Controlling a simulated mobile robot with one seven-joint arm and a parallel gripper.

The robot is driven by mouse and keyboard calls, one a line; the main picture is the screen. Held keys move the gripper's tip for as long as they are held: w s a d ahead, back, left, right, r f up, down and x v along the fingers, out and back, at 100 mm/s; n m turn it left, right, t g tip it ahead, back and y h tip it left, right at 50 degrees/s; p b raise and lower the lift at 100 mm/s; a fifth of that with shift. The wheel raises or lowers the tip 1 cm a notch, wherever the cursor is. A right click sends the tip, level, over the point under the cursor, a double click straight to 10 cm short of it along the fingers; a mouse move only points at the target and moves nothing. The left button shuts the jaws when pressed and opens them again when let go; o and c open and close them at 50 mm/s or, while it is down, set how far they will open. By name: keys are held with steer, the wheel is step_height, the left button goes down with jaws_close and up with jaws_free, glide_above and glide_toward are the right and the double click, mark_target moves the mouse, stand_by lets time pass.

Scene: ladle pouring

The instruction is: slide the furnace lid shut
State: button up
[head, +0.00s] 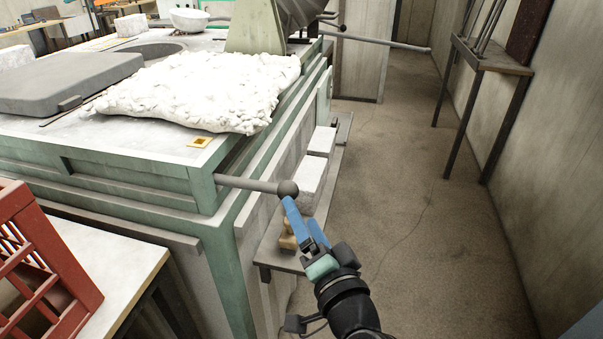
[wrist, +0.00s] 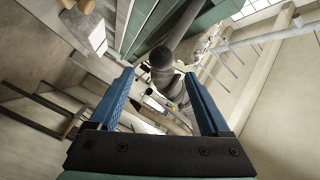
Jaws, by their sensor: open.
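The furnace lid (head: 65,82) is a thick grey slab on the pale furnace top at the left of the head view. A dark round opening (head: 150,52) shows uncovered just behind and right of it. A grey rod handle (head: 245,184) with a dark ball end (head: 288,188) sticks out of the furnace's green near corner. My gripper (head: 303,211) is open, its blue fingers just at the ball. In the wrist view, the ball (wrist: 162,57) appears between and slightly beyond the fingertips (wrist: 159,73). I cannot tell whether a finger touches it.
A lumpy white blanket (head: 200,88) lies on the furnace top, right of the lid. White blocks (head: 313,180) stand on a low shelf beside the furnace. A red crate (head: 35,265) sits at the near left. The floor (head: 400,180) to the right is clear.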

steer(key=x, duration=1.1)
steer(key=shift+w+p, duration=0.2)
steer(key=shift+p, duration=0.1)
steer(key=shift+a, duration=0.15)
jaws_close()
